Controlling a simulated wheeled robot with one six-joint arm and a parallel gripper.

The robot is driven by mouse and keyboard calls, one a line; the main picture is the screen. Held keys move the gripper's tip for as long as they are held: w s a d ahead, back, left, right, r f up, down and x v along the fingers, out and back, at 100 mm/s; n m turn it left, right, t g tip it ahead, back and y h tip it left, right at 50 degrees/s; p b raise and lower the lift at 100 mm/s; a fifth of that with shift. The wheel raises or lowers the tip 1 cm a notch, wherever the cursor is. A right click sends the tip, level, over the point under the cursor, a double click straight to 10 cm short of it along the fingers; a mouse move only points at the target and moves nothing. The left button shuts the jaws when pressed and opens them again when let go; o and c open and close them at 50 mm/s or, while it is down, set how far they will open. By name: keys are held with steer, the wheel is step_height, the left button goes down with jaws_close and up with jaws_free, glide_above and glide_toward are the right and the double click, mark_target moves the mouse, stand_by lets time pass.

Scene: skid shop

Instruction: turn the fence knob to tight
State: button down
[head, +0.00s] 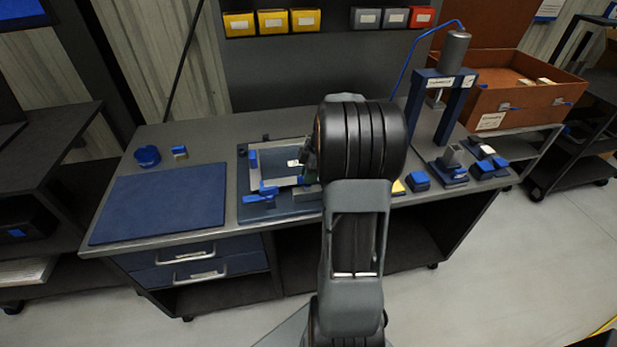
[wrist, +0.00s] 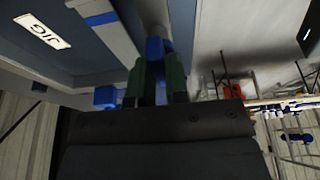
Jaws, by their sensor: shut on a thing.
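My gripper (wrist: 159,70) has its two green-padded fingers shut on a blue knob (wrist: 155,46) beside a pale bar in the wrist view. I take this to be the fence knob. How far it is turned cannot be read. In the head view my gripper (head: 309,170) is at the right part of the jig plate (head: 288,211) on the bench, and my arm hides the knob there. The jig has pale bars, a white label (wrist: 42,32) reading JIG in the wrist view, and blue clamp parts (head: 265,190) at its left front.
A blue mat (head: 160,211) covers the bench's left, with a blue round item (head: 147,156) behind it. Small blue-topped blocks (head: 419,180) stand right of my arm. A blue press (head: 440,95) and an orange-brown case (head: 530,100) are at the right.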

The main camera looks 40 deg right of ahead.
steer(key=m+b, duration=0.1)
steer(key=m, duration=0.2)
steer(key=shift+f+t, duration=0.2)
steer(key=shift+t, duration=0.2)
steer(key=c, duration=1.7)
jaws_free()
steer(key=shift+s+a+m+h, duration=0.15)
steer(key=shift+m+h, duration=0.15)
steer(key=shift+m, duration=0.5)
steer(key=shift+c, duration=0.2)
steer(key=shift+o, duration=1)
steer(key=m+t+h+b, duration=0.1)
steer(key=m, duration=0.3)
steer(key=shift+a+m, duration=0.15)
steer(key=shift+m, duration=0.15)
